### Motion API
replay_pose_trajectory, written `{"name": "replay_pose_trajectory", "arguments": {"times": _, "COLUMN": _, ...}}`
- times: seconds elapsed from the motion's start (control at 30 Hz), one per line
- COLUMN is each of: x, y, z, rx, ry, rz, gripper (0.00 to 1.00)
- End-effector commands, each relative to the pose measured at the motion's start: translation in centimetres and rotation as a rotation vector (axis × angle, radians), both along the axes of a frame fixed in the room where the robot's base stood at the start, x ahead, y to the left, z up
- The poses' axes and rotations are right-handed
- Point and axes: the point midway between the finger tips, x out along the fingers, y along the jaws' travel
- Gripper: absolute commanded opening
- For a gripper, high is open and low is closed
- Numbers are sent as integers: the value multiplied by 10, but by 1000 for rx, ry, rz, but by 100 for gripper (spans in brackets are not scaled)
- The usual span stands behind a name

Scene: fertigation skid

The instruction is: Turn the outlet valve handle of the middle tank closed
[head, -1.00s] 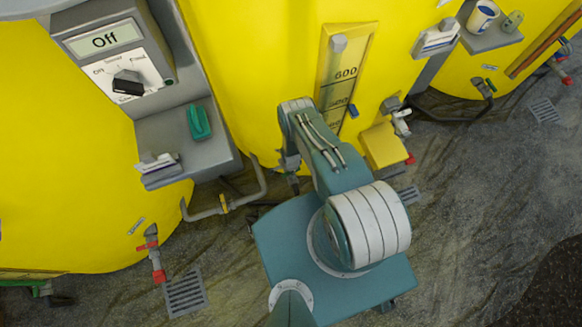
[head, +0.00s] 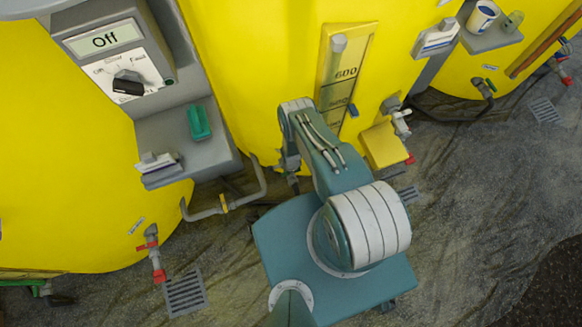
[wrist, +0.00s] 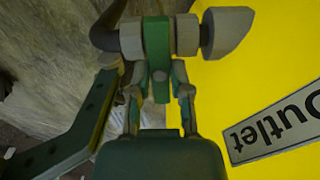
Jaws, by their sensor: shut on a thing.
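The middle tank (head: 230,70) is large and yellow, with a level scale on its front. In the wrist view, the green valve handle (wrist: 157,45) sits on a grey pipe fitting (wrist: 228,33) beside the yellow tank wall. An upside-down "Outlet" label (wrist: 275,128) is to its right. My gripper (wrist: 159,92) is shut on the green handle, with one finger on each side of it. In the head view, my arm hides the handle and most of the gripper at the foot of the tank.
A grey control box reading "Off" (head: 105,40) and a shelf with a green object (head: 199,122) stand left of my arm. A grey pipe (head: 225,207) runs low there. A yellow box (head: 384,146) is to the right. A dark green bar (wrist: 60,140) crosses the wrist view's lower left.

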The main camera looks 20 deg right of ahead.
Motion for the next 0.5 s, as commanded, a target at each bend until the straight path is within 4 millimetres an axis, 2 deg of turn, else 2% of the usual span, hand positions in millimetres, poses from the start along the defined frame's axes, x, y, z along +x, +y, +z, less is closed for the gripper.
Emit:
{"name": "replay_pose_trajectory", "arguments": {"times": 0.2, "x": 1, "y": 0, "z": 0, "rx": 0, "ry": -3, "rz": -4, "gripper": 0}}
{"name": "replay_pose_trajectory", "arguments": {"times": 0.23, "x": 1, "y": 0, "z": 0, "rx": 0, "ry": -2, "rz": -4, "gripper": 30}}
{"name": "replay_pose_trajectory", "arguments": {"times": 0.3, "x": 1, "y": 0, "z": 0, "rx": 0, "ry": -3, "rz": -4, "gripper": 60}}
{"name": "replay_pose_trajectory", "arguments": {"times": 0.5, "x": 0, "y": 0, "z": 0, "rx": 0, "ry": -2, "rz": -2, "gripper": 60}}
